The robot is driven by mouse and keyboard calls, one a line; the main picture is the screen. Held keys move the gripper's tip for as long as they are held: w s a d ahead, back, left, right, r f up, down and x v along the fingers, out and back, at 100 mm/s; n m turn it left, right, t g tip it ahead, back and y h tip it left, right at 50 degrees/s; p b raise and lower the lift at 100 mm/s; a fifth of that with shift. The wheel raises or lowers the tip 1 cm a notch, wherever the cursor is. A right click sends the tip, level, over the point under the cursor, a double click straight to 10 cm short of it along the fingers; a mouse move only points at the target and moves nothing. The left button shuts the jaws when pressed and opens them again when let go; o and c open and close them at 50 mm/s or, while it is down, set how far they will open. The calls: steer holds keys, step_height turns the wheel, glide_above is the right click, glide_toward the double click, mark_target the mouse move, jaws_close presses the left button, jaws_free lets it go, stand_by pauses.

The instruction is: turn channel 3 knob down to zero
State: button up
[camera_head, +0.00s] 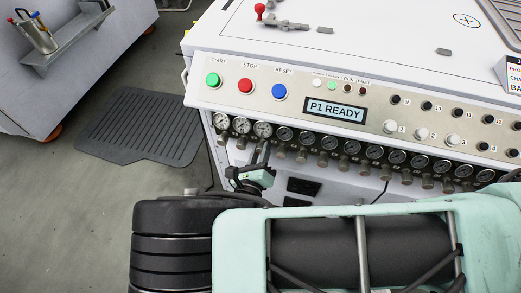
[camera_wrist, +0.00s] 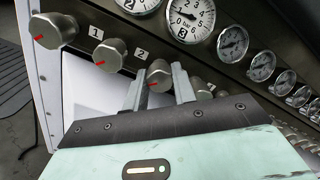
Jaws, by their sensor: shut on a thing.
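A row of grey knobs with red marks runs along the panel in the wrist view. Channel 1 knob (camera_wrist: 50,30) and channel 2 knob (camera_wrist: 108,55) are at the left, bare. The third knob, channel 3 (camera_wrist: 160,74), sits between the fingers of my gripper (camera_wrist: 158,82), which is shut on it. Its red mark points to the lower left; its lower part and label are hidden. A large gauge (camera_wrist: 190,20) is above it, its exact reading unclear. In the head view my gripper (camera_head: 262,155) is just below the third gauge (camera_head: 263,129).
Further knobs (camera_head: 301,157) and gauges (camera_head: 284,133) crowd the row to the right. Above are green, red and blue buttons (camera_head: 280,91) and a display (camera_head: 336,109) reading "P1 READY". A dark mat (camera_head: 140,130) lies on the floor at left.

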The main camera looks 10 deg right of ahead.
steer(key=shift+f+n, duration=0.1)
steer(key=shift+n, duration=0.4)
steer(key=o, duration=0.7)
steer(key=shift+s, duration=0.1)
